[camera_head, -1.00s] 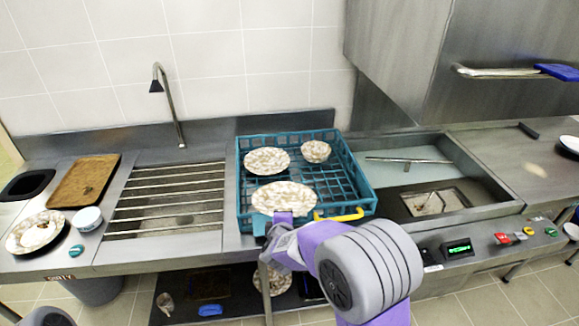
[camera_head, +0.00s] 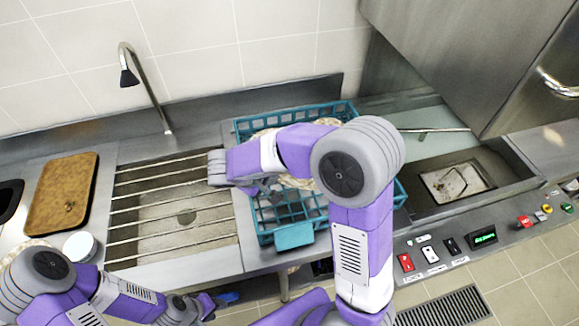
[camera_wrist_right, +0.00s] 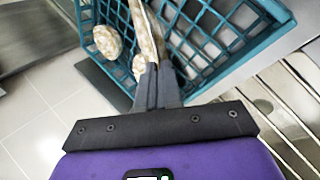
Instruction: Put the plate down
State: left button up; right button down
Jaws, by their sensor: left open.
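The teal dish rack (camera_head: 293,236) stands on the counter in the head view. My right arm reaches over it and hides much of it. My right gripper (camera_head: 268,188) is above the rack; its fingertips (camera_wrist_right: 153,80) show close together in the right wrist view. They are shut on a speckled plate (camera_wrist_right: 147,35), seen nearly edge-on there. In the head view, part of a plate (camera_head: 298,182) shows under my arm. Another plate (camera_wrist_right: 138,67) and a bowl (camera_wrist_right: 107,42) are in the rack. My left gripper (camera_head: 207,304) is open and empty, low at the counter's front edge.
Left of the rack is a barred sink (camera_head: 180,215) with a tap (camera_head: 150,90). A brown tray (camera_head: 62,193) and a white bowl (camera_head: 80,245) are further left. A steel basin (camera_head: 450,180) lies right, with control buttons (camera_head: 484,238) in front.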

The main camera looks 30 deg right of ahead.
notch_tip(320, 180, down, 9)
jog(key=b, duration=0.3)
jog(key=shift+s, duration=0.3)
jog(key=c, duration=1.3)
grip_release()
jog(key=p+v, duration=0.3)
jog(key=v, duration=0.9)
jog(key=shift+f, duration=0.1)
